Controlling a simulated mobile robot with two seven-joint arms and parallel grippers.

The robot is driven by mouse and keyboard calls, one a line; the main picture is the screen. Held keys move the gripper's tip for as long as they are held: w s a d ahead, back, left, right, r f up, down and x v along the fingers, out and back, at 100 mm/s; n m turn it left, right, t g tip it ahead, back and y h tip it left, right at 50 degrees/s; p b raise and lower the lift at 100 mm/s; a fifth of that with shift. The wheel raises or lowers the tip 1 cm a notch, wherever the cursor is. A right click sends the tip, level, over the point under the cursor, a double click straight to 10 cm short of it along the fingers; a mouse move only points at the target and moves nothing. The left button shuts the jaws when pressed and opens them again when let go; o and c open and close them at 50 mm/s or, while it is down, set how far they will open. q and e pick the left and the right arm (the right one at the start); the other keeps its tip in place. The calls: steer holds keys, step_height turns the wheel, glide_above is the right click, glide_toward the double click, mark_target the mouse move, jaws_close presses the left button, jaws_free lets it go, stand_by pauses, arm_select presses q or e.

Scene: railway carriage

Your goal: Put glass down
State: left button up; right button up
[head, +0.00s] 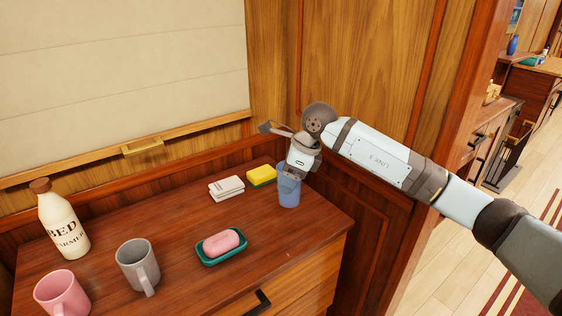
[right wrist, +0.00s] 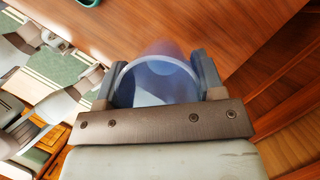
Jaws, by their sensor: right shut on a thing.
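The glass (head: 288,191) is blue and see-through. It is upright at the back right corner of the wooden cabinet top (head: 180,262); I cannot tell whether its base touches the wood. My right gripper (head: 290,173) comes from above and is shut on the glass near its rim. In the right wrist view the glass (right wrist: 155,82) sits between the two fingers (right wrist: 157,80), with its round rim towards the camera. My left gripper is not in view.
Pink soap (head: 221,243) sits in a green dish (head: 238,254). A grey mug (head: 137,264), pink mug (head: 62,295) and bottle (head: 63,222) stand further left. Bare wood lies in front of the glass.

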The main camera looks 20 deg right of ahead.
mark_target(287, 197)
steer(key=shift+w, duration=0.35)
steer(key=shift+s+r, duration=0.15)
steer(key=shift+s, duration=0.1)
steer(key=shift+a+f+b, duration=0.1)
steer(key=shift+f+b, duration=0.55)
steer(key=shift+f, duration=0.15)
step_height(287, 197, down, 4)
steer(key=shift+w+r+b, duration=0.1)
steer(key=shift+r+b, duration=0.05)
steer(key=shift+b, duration=0.95)
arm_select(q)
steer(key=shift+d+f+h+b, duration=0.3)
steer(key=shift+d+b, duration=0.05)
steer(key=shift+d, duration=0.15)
arm_select(e)
steer(key=shift+f, duration=0.65)
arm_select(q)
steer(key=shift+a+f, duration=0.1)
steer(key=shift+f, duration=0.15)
arm_select(e)
steer(key=shift+f, duration=0.25)
